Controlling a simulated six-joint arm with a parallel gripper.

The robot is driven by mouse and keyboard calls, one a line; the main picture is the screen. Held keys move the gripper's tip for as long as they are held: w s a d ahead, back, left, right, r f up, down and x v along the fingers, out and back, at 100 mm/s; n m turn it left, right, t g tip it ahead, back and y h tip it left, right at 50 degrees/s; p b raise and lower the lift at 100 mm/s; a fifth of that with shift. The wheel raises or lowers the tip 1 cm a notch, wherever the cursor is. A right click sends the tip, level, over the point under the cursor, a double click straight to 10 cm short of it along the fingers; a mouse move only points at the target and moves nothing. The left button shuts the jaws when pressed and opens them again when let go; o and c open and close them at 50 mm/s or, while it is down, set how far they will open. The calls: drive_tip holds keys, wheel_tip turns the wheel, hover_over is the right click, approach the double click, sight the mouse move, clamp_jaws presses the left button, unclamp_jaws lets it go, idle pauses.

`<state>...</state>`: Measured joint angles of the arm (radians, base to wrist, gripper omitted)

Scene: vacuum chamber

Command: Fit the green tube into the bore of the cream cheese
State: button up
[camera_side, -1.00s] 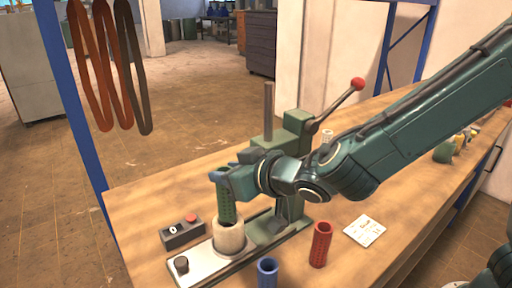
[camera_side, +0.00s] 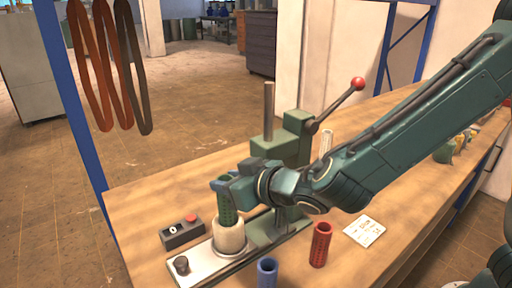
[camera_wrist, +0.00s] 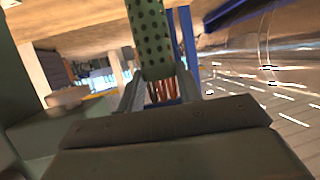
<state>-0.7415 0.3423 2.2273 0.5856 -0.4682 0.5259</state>
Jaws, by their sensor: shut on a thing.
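The green tube (camera_side: 228,211), dotted with dark holes, stands roughly upright above the cream cheese (camera_side: 230,239), a pale cylinder on the metal base plate. The tube's lower end meets the cheese's top at the bore. How deep it sits inside is hidden. My gripper (camera_side: 226,186) is shut on the tube near its upper end, above the cheese. In the wrist view the tube (camera_wrist: 150,38) runs up from between the fingers of my gripper (camera_wrist: 160,88); the cheese is not visible there.
A green press with a red-knobbed lever (camera_side: 357,84) stands behind the cheese. A control box with a red button (camera_side: 183,231) is left. A blue tube (camera_side: 267,271), a red tube (camera_side: 320,245) and a paper card (camera_side: 364,231) stand or lie on the bench (camera_side: 145,205) in front and right.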

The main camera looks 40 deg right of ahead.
drive_tip(key=shift+f, duration=0.95)
drive_tip(key=o, duration=1.3)
drive_tip(key=v, duration=1.3)
drive_tip(key=shift+s+d+r, duration=0.1)
drive_tip(key=shift+s+r, duration=0.05)
drive_tip(key=shift+s, duration=0.15)
drive_tip(key=shift+d, duration=0.1)
